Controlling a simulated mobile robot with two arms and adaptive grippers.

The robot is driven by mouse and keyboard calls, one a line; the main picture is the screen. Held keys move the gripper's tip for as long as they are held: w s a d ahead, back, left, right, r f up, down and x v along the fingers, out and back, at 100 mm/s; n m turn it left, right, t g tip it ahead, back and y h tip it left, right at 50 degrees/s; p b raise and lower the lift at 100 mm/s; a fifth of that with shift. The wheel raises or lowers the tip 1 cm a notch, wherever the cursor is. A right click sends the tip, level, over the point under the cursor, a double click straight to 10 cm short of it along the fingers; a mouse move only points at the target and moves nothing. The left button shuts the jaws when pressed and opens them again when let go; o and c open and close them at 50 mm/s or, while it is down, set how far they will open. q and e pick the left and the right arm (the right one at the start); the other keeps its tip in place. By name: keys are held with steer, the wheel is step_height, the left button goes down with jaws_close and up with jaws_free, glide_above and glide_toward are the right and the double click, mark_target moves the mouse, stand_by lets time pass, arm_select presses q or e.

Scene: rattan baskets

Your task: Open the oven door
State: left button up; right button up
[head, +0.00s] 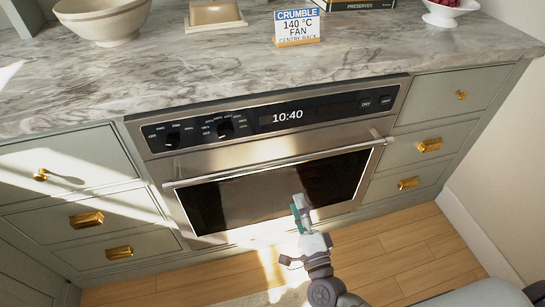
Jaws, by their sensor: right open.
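The oven (250,205) is built into the counter front below the worktop. Its door is closed, with a dark glass window and a metal bar handle (275,163) along the top edge. The control panel above has two dark knobs and a clock reading 10:40. My right gripper (299,207) is in front of the door glass, below the handle and apart from it. It is open and holds nothing that I can see. My left gripper is not in view.
Grey-green drawers with brass pulls flank the oven. On the marble worktop (180,65) stand a cream bowl (103,20), a square dish (214,14), a CRUMBLE card (297,27), books and a fruit bowl (450,12). Wooden floor (400,250) lies in front; a wall closes the right side.

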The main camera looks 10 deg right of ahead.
mark_target(285, 162)
steer(key=w+r, duration=0.1)
steer(key=w, duration=0.3)
steer(key=w+r, duration=0.1)
steer(key=w, duration=0.8)
steer(key=shift+w+a+r, duration=0.1)
steer(key=shift+r, duration=0.3)
jaws_close()
